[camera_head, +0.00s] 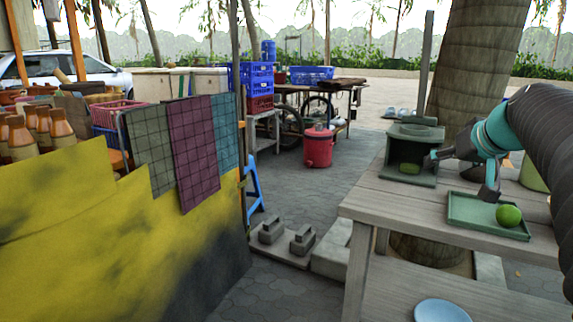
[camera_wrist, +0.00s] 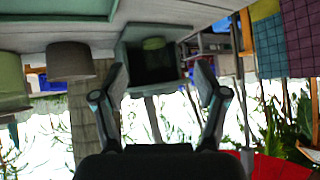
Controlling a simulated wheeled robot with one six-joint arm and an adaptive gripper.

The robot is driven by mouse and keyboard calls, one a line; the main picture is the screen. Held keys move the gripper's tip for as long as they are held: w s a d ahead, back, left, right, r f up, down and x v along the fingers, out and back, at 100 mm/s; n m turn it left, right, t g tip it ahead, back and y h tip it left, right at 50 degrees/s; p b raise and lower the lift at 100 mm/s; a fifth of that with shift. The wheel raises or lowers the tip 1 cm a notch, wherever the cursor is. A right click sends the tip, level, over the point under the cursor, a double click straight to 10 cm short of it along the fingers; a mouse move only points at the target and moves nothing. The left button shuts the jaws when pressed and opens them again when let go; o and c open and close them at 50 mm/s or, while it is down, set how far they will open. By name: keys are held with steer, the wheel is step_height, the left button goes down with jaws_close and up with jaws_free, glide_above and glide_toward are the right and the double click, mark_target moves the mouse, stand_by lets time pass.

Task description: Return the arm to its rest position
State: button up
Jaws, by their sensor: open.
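My gripper (camera_head: 459,176) hangs over the wooden table (camera_head: 385,200) at the right of the head view. One finger points toward a dark grey-green open-fronted box (camera_head: 427,178), and the other hangs down over the green tray's left part. In the wrist view, which looks upside down, my gripper (camera_wrist: 159,67) has its fingers spread with nothing held. The box (camera_wrist: 135,75) shows between and beyond them, with a green object (camera_wrist: 154,44) inside. My arm (camera_head: 540,120) comes in from the right edge.
A green tray (camera_head: 465,213) holds a round green fruit (camera_head: 508,216). A pale green container (camera_head: 533,180) stands behind my arm. A light blue plate (camera_head: 441,311) is at the bottom. A tree trunk (camera_head: 478,60) rises behind the table.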

steer(key=s+a+f+g+p, duration=0.1)
steer(key=s+a+f, duration=0.3)
steer(key=s+a, duration=0.3)
steer(key=s+a+f+g+p, duration=0.1)
steer(key=s+a+f+g, duration=0.1)
steer(key=s+a+f, duration=0.75)
steer(key=s+f, duration=0.1)
steer(key=s, duration=0.1)
steer(key=s+a+f+n+g, duration=0.1)
steer(key=s+a+f, duration=0.2)
steer(key=s+f, duration=0.2)
steer(key=shift+s+a+g+p, duration=0.3)
steer(key=shift+s+a+p, duration=0.05)
steer(key=shift+s, duration=0.4)
